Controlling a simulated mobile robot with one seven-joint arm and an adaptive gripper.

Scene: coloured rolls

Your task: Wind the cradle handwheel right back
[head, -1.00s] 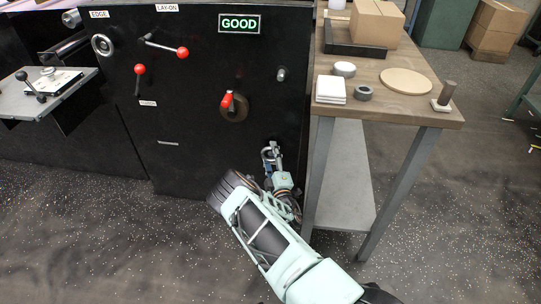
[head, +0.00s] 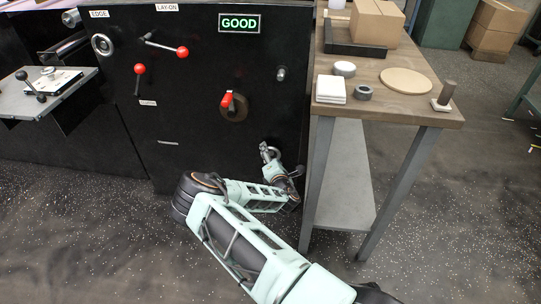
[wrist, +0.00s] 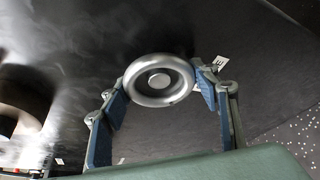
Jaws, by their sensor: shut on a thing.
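The cradle handwheel (wrist: 160,82) is a round silver ring with a central hub, low on the dark machine face. It fills the middle of the wrist view. In the head view my gripper (head: 269,152) is at the low right part of the machine front, left of the table leg. There the wheel is mostly hidden by the gripper, and its turn angle cannot be read.
The dark machine front (head: 190,120) carries a red knob (head: 227,100), red-tipped levers and a lit GOOD sign (head: 239,23). A wooden table (head: 390,92) with small parts and a box stands close on the right. The floor at left front is clear.

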